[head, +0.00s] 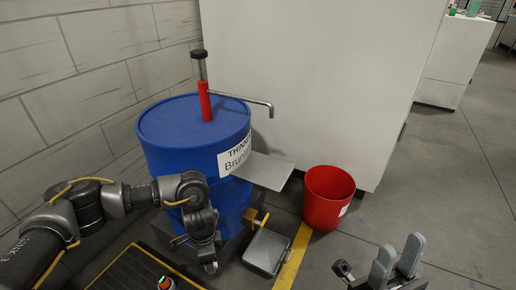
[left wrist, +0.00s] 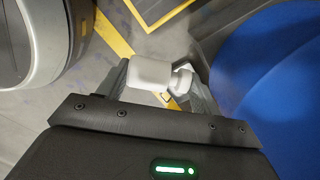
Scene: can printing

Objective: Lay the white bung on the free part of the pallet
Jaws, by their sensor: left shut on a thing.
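The white bung (left wrist: 150,74) shows in the left wrist view between the fingers of my left gripper (left wrist: 160,88), which is shut on it. In the head view my left gripper (head: 210,264) points down in front of the blue drum (head: 180,160), and the bung cannot be made out there. A dark slatted platform with yellow edging (head: 128,272), which looks like the pallet, lies at the bottom left, partly cut off by the frame. My right gripper (head: 396,262) is at the bottom right, open and empty.
A red pump (head: 206,105) stands on the drum. A metal shelf (head: 264,171) juts from the drum's side, above a brass tap (head: 255,219) and a flat grey tray (head: 267,251). A red bucket (head: 327,200) stands on the right. Floor beyond it is clear.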

